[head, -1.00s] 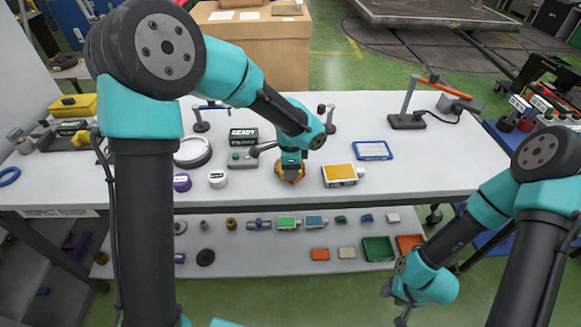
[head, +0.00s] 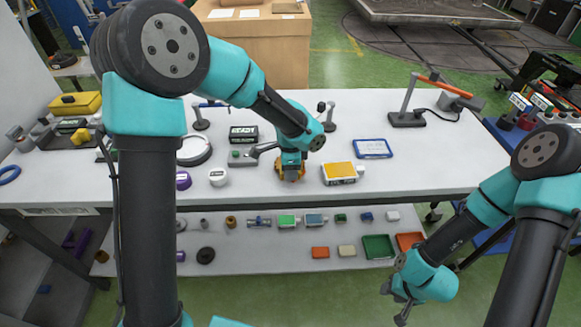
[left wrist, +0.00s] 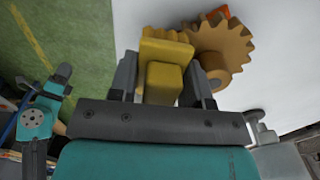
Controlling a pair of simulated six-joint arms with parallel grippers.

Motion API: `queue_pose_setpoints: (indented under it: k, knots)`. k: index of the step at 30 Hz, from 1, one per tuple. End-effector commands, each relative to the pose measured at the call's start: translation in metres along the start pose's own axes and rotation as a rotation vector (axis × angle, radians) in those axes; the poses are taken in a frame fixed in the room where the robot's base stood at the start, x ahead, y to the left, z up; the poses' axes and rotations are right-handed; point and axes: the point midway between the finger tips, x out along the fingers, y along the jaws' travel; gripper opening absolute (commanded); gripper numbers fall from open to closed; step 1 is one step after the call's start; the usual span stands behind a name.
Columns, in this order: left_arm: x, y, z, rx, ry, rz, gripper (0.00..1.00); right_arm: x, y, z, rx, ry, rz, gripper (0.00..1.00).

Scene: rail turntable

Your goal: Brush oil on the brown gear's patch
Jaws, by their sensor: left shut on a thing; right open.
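My left gripper (left wrist: 168,85) is shut on a yellow brush (left wrist: 165,74), a blocky piece with a ridged head at its far end. The brown gear (left wrist: 221,45) is toothed and lies just right of the brush head in the left wrist view; I cannot tell whether they touch. An orange-red patch (left wrist: 218,14) shows at the gear's far edge. In the head view my left gripper (head: 291,172) is low over the middle of the table and covers most of the gear and the brush. My right gripper (head: 401,302) is open and empty, below the table's front edge.
The white table (head: 440,165) is mostly clear at the right. A yellow-topped box (head: 339,173) stands right of the left gripper, with a blue-framed tray (head: 373,149) behind it. A READY sign (head: 243,133) and white jar (head: 218,177) stand to its left.

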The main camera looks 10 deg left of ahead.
Motion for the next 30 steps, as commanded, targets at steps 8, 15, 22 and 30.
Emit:
queue_pose_setpoints:
  k: [8, 15, 22, 30]
  knots:
    - [0.0002, -0.0044, 0.0001, -0.001, -0.001, 0.0, 0.25, 0.0, 0.0, 0.0, 0.0, 0.0, 0.0, 0.43]
    - [0.0002, -0.0089, 0.0001, -0.001, -0.001, 0.0, 0.25, 0.0, 0.0, 0.0, 0.0, 0.0, 0.0, 0.43]
    - [0.0002, -0.0092, 0.0002, 0.0, -0.001, 0.0, 0.25, 0.0, 0.0, 0.0, 0.0, 0.0, 0.0, 0.43]
    - [0.0, -0.0065, 0.0002, 0.0, -0.001, 0.0, 0.25, 0.0, 0.0, 0.0, 0.0, 0.0, 0.0, 0.43]
